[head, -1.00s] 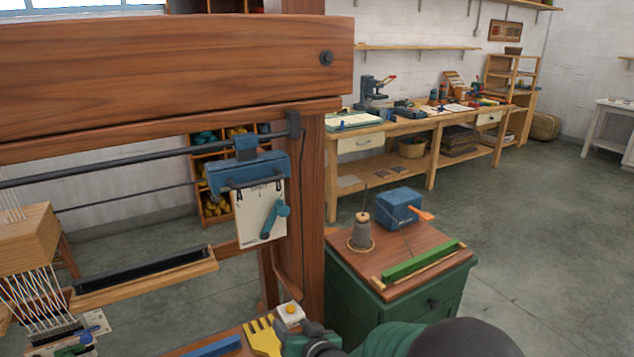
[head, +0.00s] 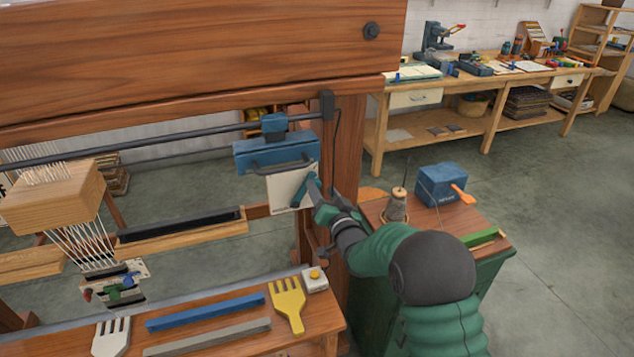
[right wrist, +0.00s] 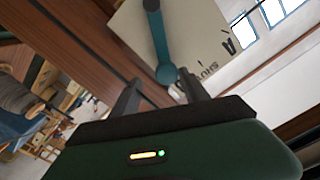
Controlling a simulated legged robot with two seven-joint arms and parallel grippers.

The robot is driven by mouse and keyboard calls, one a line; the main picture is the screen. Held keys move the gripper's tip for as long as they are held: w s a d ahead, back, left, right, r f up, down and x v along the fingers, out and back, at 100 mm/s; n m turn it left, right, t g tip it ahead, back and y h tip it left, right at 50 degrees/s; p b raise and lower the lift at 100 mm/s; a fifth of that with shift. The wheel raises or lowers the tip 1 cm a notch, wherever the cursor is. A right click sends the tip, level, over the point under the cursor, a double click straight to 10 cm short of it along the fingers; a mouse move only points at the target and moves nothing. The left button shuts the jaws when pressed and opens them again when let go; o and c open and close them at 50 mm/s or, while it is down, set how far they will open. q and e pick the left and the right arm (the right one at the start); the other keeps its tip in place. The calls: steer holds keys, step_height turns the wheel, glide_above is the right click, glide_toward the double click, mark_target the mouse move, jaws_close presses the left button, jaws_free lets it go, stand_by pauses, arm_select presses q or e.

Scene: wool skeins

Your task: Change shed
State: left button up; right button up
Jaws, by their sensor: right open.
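The shed lever (head: 311,187) is a teal handle on a white plate (head: 287,190) below a blue housing (head: 277,152) on the loom's right side. In the right wrist view the teal lever (right wrist: 161,45) hangs across the plate, which bears dark lettering. My right gripper (head: 322,207) is at the plate's lower right, close to the lever. In the right wrist view its two dark fingers (right wrist: 162,92) stand apart, with the lever's round end just ahead, roughly between them. Whether they touch is unclear. My left gripper is out of view.
The loom's upright post (head: 345,150) stands close beside my right arm. A yellow comb (head: 288,303), blue bar (head: 205,313), grey bar (head: 208,337) and yellow-buttoned box (head: 315,280) lie on the front board. A green cabinet (head: 495,262) stands at right.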

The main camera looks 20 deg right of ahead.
mark_target(319, 186)
steer(key=w+a, duration=0.2)
steer(key=w, duration=0.1)
steer(key=shift+w+r, duration=0.15)
steer(key=shift+w, duration=0.05)
steer(key=shift+a, duration=0.15)
steer(key=shift+c, duration=1.3)
steer(key=shift+s+d, duration=0.15)
steer(key=shift+d, duration=0.7)
steer(key=c, duration=0.7)
jaws_close()
steer(key=shift+a, duration=0.4)
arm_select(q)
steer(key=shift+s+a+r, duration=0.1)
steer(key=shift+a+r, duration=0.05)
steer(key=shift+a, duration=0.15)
